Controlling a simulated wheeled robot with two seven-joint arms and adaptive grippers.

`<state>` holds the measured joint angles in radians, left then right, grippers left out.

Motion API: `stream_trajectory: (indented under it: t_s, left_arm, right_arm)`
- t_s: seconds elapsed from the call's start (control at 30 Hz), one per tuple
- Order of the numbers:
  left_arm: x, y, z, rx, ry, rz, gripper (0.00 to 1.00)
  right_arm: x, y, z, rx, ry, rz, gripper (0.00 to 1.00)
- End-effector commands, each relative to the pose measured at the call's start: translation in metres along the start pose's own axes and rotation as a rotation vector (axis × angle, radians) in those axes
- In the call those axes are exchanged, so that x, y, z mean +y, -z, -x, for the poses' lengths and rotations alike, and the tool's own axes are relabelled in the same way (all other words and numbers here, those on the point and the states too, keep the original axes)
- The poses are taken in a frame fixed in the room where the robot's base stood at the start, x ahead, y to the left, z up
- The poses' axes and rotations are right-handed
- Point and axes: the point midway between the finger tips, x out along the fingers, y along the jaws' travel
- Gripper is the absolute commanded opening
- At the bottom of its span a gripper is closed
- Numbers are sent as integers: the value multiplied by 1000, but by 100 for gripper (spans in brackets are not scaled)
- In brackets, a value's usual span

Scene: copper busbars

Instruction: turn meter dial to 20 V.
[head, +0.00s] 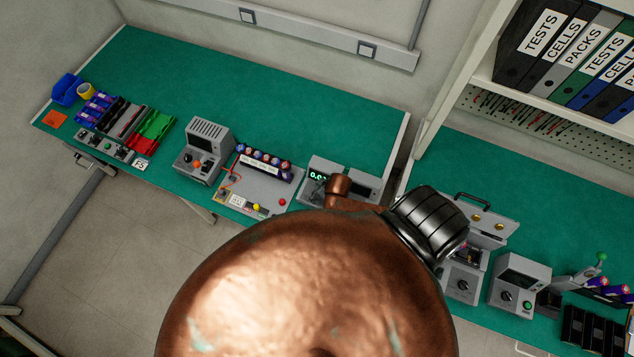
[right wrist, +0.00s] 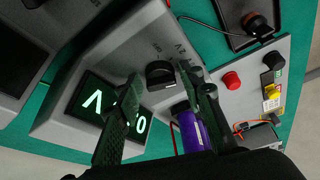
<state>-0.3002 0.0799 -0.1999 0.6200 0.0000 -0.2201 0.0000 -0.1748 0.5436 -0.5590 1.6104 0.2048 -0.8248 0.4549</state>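The meter is a grey box (right wrist: 95,65) in the right wrist view, with a lit display (right wrist: 88,98) showing pale green characters. A "V" and a "0" are readable there; a finger hides the middle. Its black dial (right wrist: 159,72) sits between the fingertips of my right gripper (right wrist: 162,82). The fingers are apart, one on each side of the dial; I cannot tell whether they touch it. My left gripper is not in view.
Beside the meter is a grey panel (head: 262,190) with a row of cells (head: 262,162); a red button (right wrist: 231,80) shows up close. A purple cell (right wrist: 192,130) is near a finger. A knobbed grey device (head: 203,150) stands left. The green bench (head: 270,95) is clear behind.

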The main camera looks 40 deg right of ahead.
Motion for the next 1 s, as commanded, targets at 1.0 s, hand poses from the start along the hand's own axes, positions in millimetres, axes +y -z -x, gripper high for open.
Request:
stream_trajectory:
  t_s: [1.0]
  left_arm:
    - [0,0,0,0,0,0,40]
  right_arm:
    - [0,1,104,4,0,2,44]
